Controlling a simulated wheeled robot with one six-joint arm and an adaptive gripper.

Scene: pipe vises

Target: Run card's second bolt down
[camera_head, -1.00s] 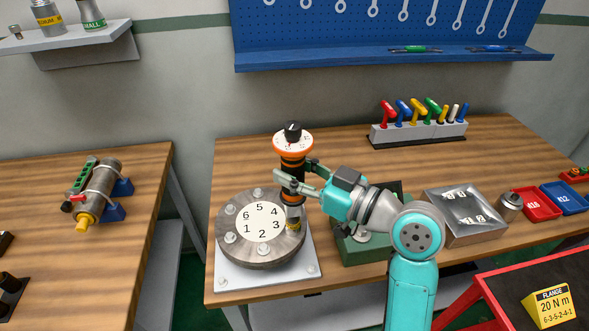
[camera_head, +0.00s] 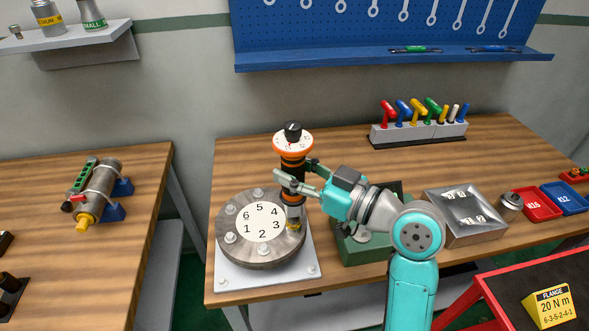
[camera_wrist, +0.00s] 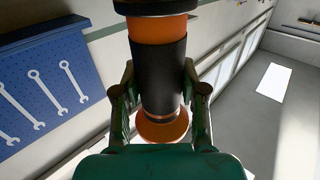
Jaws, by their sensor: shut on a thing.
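The flange (camera_head: 228,250) lies on a pale plate (camera_head: 265,283), with numbers 1 to 6 on its white face and bolts around its rim. The card (camera_head: 553,305) at bottom right reads "FLANGE 20 N m, 6-3-5-2-4-1". My gripper (camera_head: 297,182) is shut on an upright black-and-orange driver tool (camera_head: 292,166) with a dial on top. The tool's lower end stands on the flange rim beside number 3 and hides the bolt there. In the wrist view, my gripper (camera_wrist: 160,95) has its fingers on either side of the tool's black sleeve (camera_wrist: 159,75).
A green box (camera_head: 362,250) sits right of the flange, close under my arm. A metal case (camera_head: 465,215), a red bin (camera_head: 537,204) and a blue bin (camera_head: 567,197) lie further right. A rack of coloured-handled tools (camera_head: 418,131) stands behind. The back left of the bench is clear.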

